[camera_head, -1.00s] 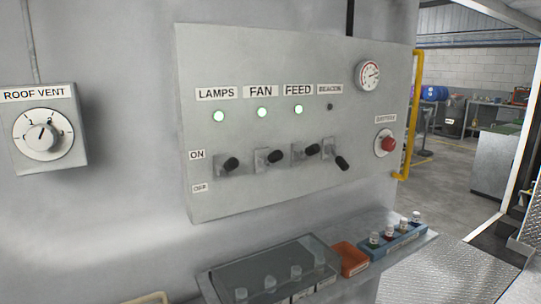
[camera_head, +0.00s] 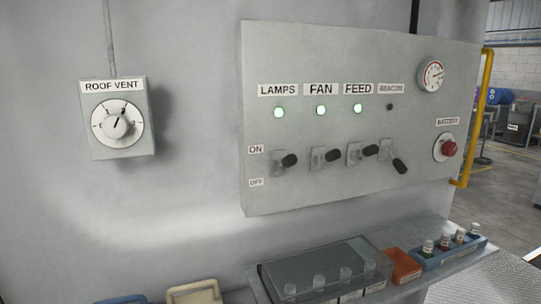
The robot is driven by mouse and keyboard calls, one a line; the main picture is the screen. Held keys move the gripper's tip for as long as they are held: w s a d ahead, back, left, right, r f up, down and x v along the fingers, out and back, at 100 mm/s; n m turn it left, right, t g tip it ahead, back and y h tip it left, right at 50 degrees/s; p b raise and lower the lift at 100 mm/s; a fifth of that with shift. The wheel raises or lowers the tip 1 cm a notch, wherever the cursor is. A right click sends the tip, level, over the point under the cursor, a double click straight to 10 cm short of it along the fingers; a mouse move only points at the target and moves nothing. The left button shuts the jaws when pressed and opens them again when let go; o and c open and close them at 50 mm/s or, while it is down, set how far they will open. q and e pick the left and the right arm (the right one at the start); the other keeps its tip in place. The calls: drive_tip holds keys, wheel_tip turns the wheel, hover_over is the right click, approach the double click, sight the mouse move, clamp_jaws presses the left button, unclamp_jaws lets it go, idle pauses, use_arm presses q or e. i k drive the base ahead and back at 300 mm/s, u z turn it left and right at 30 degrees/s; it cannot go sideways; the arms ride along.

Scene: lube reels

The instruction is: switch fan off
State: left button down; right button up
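A grey wall panel (camera_head: 290,60) carries a row of levers under labels. The fan label (camera_head: 320,90) has a lit green lamp (camera_head: 321,111) below it. The fan lever (camera_head: 331,155) has a black knob and sits toward the ON label (camera_head: 255,149), above the OFF label (camera_head: 256,182). The lamps lever (camera_head: 288,160) and the feed lever (camera_head: 369,150) stand in a similar raised position, with green lamps lit. The beacon lever (camera_head: 399,165) points lower and its lamp (camera_head: 390,107) is dark. Neither gripper shows.
A roof vent dial (camera_head: 117,124) is on the wall at left. A red battery knob (camera_head: 449,148) and a gauge (camera_head: 431,76) are at the panel's right, beside a yellow rail (camera_head: 486,95). A shelf below holds a clear-lidded box (camera_head: 325,270), an orange bin (camera_head: 403,264) and a blue tray (camera_head: 455,253).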

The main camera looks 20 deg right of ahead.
sight(334, 154)
drive_tip(key=k, duration=0.6)
drive_tip(key=z, duration=0.95)
drive_tip(key=i, duration=0.45)
drive_tip(key=z, duration=0.05)
